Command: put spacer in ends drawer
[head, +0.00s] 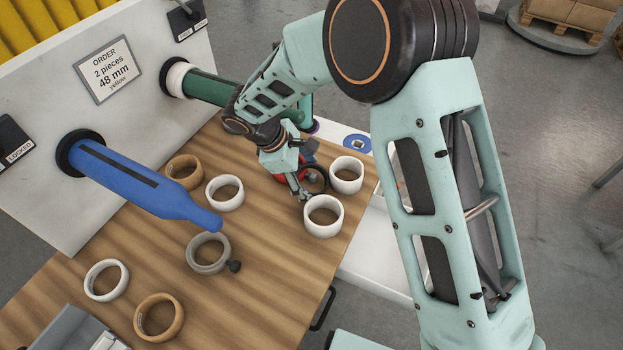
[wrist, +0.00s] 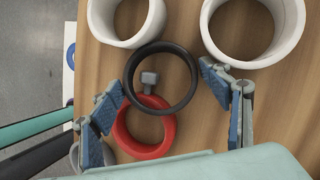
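I cannot tell for sure which piece is the spacer. A thin black ring (wrist: 192,82) lies under my gripper (wrist: 161,82) in the wrist view, overlapping a red ring (wrist: 146,153). A small grey knob-like piece (wrist: 150,77) shows inside the black ring's opening. My gripper is open, its two fingers on either side of the black ring. In the head view my gripper (head: 304,190) is low at the table's right part, by the black ring (head: 325,178). No drawer marked "ends" can be read; a dark handle (head: 323,308) shows below the table edge.
White rings (head: 323,230) (head: 347,188) stand close by my gripper. Several white, tan and grey rings lie further left on the wooden table (head: 110,225). A blue spindle (head: 140,185) and a green one (head: 210,88) stick out from the grey panel (head: 130,120).

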